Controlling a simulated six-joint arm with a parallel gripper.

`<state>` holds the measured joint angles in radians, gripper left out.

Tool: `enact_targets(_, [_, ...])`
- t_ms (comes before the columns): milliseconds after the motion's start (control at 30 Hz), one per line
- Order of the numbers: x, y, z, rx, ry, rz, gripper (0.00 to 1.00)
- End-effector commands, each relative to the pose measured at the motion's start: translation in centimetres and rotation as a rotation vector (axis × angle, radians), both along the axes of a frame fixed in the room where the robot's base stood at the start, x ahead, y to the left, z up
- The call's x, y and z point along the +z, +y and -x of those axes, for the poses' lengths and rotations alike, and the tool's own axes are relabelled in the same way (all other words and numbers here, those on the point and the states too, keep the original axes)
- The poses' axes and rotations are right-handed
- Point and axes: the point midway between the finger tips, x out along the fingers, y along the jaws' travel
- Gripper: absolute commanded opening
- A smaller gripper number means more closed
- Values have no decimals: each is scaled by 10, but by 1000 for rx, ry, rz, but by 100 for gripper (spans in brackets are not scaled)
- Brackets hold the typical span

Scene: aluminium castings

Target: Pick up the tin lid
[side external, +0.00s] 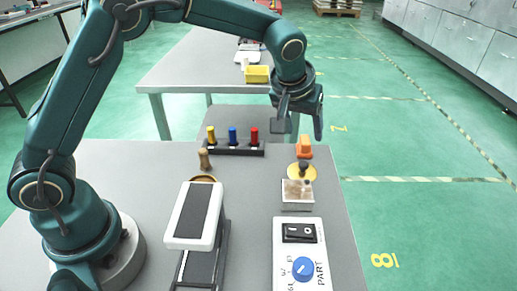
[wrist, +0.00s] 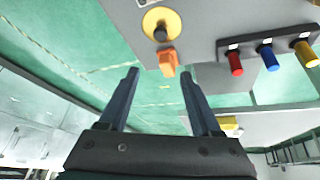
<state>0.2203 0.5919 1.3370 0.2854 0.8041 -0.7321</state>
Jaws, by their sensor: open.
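A round yellow-gold disc with a dark knob (side external: 294,174), which looks like the tin lid, lies near the right edge of the grey table. It shows at the top of the wrist view (wrist: 148,22). My gripper (side external: 300,122) is open and empty, raised above the table's far right corner, beyond the disc. In the wrist view my two fingers (wrist: 159,74) are spread apart, with an orange block (wrist: 168,60) showing between and just past their tips. The disc lies farther off, past the orange block. Nothing touches my fingers.
The orange block (side external: 304,147) stands just behind the disc. A dark rack (side external: 225,150) holds yellow, blue and red pegs. A brown knob (side external: 204,157) stands left. A stained square plate (side external: 297,191), a switch panel (side external: 287,256) and a white-topped device (side external: 195,214) are nearer.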

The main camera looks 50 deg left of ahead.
Motion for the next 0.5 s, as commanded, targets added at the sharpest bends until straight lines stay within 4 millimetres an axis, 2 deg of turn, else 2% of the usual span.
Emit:
enact_targets(33, [-15,-4,0,-12,27,-9,65])
enact_targets(100, [-29,-7,2,-21,57,-16,65])
enact_targets(267, [-48,-10,5,-32,94,-26,65])
enact_targets(500, [-74,-7,-5,-33,93,-25,65])
